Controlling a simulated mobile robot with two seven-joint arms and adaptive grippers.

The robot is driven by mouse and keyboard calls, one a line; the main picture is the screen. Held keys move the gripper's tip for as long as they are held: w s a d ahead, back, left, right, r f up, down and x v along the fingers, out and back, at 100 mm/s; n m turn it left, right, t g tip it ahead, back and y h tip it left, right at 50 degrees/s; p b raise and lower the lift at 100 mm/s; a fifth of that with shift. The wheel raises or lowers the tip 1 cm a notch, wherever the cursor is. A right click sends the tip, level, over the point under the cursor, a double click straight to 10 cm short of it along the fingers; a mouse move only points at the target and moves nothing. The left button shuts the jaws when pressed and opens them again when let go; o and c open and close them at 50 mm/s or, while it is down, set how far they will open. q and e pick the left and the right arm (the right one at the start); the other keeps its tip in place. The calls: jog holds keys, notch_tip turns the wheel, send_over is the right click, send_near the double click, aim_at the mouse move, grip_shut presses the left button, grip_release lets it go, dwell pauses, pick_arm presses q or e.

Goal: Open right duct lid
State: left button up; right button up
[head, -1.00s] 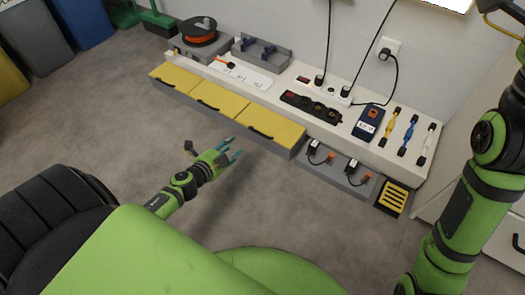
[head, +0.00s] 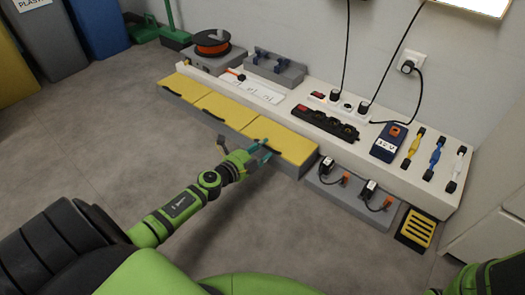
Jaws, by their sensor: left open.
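A grey duct box with three yellow lids runs along the front of the white bench. The right lid (head: 288,140) lies flat and closed, next to the middle lid (head: 221,107) and the left lid (head: 184,86). My left gripper (head: 263,153) is open, with its teal fingertips at the front edge of the right lid, near its left end. The fingers overlap the lid's dark handle in the picture, so I cannot tell if they touch it. My right gripper is out of view; only a piece of my right arm shows at the lower right.
Power strips, a blue meter (head: 388,143) and coloured cables lie on the white bench (head: 300,89). A grey tray (head: 340,196) with plugs adjoins the duct's right end. A yellow-slotted box (head: 416,231) stands farther right. The floor in front is clear.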

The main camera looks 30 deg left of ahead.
pick_arm(q)
jog(key=shift+w+f, duration=0.1)
jog(key=shift+w, duration=0.4)
jog(key=shift+c, duration=0.4)
grip_shut()
